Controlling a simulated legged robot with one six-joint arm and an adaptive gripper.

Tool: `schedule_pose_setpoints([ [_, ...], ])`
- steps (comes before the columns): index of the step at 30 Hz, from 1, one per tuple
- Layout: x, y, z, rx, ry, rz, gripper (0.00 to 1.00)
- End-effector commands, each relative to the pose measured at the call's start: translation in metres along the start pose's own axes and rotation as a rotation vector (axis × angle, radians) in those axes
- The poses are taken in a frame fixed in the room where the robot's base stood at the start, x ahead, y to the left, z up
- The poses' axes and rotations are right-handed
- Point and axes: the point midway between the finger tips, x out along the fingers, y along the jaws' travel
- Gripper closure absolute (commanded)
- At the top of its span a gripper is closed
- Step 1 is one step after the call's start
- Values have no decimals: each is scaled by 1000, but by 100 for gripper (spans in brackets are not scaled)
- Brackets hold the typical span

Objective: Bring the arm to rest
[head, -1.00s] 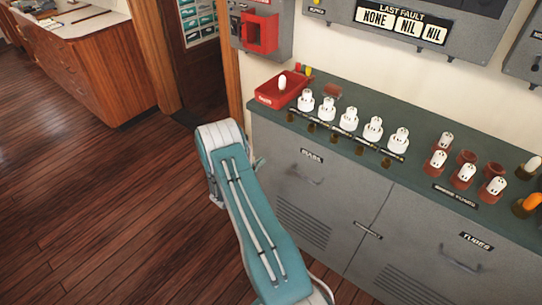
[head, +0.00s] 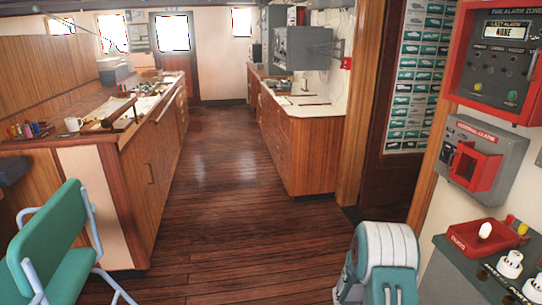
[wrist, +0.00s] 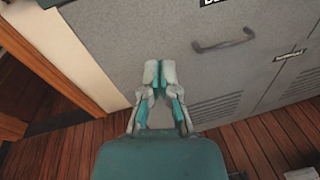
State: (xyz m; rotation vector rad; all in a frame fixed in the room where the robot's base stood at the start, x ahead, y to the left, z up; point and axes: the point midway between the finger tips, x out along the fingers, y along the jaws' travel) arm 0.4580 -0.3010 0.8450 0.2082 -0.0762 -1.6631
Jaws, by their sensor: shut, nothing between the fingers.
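My gripper (wrist: 160,72) shows in the wrist view with its pale and teal fingers together and nothing between them. Behind the fingertips is the grey cabinet front (wrist: 120,45); I cannot tell how near it is. In the head view, a white and teal part of my own body or arm (head: 388,245) shows at the bottom right. The fingers cannot be made out there.
A grey counter with a red tray (head: 480,240) is at the right, below a red alarm box (head: 500,60). A teal chair (head: 50,245) stands at the left. Wooden cabinets (head: 300,150) flank a clear aisle of wooden floor (head: 220,170).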

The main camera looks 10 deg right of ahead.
Motion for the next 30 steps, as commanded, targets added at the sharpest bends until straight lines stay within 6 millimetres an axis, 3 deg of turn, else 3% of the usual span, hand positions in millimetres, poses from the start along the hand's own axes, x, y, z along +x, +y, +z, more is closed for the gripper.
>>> schedule_pose_setpoints([
  [3,-14,-4,40,107,53,-82,100],
  [12,-59,-32,117,379,227,-276,100],
  [21,-114,-71,172,654,452,-447,100],
  [30,-175,-111,210,918,725,-602,100],
])
